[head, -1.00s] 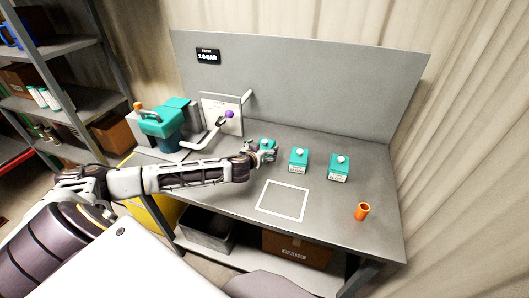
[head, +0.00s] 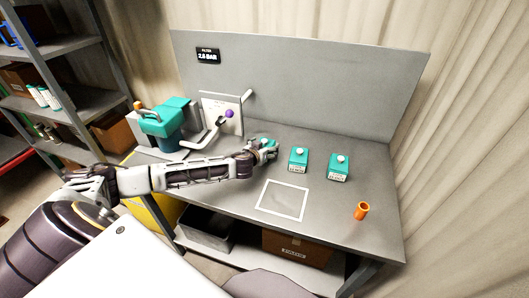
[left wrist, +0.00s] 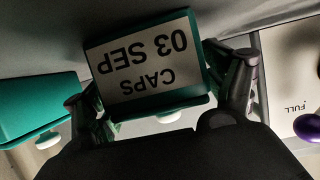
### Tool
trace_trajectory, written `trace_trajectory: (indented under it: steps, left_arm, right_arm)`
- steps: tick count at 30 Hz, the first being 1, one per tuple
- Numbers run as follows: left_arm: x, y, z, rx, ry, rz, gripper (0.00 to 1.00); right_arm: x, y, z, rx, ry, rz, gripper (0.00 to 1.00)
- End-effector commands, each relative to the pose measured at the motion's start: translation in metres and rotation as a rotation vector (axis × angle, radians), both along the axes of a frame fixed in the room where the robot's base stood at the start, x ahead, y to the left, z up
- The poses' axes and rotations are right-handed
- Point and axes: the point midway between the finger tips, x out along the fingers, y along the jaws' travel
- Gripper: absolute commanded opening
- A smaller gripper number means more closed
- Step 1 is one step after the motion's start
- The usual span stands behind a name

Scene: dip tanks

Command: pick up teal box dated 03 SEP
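The teal box with a white label reading CAPS 03 SEP (left wrist: 145,62) shows upside down in the left wrist view, between the two fingers of my left gripper (left wrist: 165,85). Both fingers close against its sides. In the head view my left gripper (head: 268,148) is around this box at the left end of the row, and its fingers hide most of it. I cannot tell whether the box is clear of the bench. Two more teal boxes with white knobs, a middle one (head: 298,159) and a right one (head: 338,167), stand apart on the bench. My right gripper is not in view.
A teal machine (head: 165,125) and a gauge panel with a lever and purple knob (head: 229,114) stand left of the gripper. A white square outline (head: 262,205) on the bench is empty. An orange cylinder (head: 361,211) stands at the right. The back panel (head: 310,85) rises behind.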

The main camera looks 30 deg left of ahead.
Motion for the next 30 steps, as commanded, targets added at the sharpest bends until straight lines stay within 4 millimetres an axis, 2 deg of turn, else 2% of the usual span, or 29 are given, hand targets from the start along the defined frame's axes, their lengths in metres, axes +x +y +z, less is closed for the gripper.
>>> trace_trajectory:
  steps: [1,9,20,26,30]
  left_arm:
    - [0.0,0.0,0.0,0.0,0.0,0.0,0.73]
    - [0.0,0.0,0.0,0.0,0.0,0.0,0.41]
    - [0.0,0.0,0.004,0.0,-0.002,0.0,0.4]
    - [0.0,0.0,0.019,0.0,-0.003,-0.001,0.4]
    - [0.0,0.0,0.037,0.0,-0.003,0.0,0.4]
  right_arm:
    - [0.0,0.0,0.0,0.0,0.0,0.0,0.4]
    - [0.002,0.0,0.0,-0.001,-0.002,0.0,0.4]
    - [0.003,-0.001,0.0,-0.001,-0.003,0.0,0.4]
    - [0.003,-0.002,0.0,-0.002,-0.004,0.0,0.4]
    - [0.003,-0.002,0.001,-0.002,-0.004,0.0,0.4]
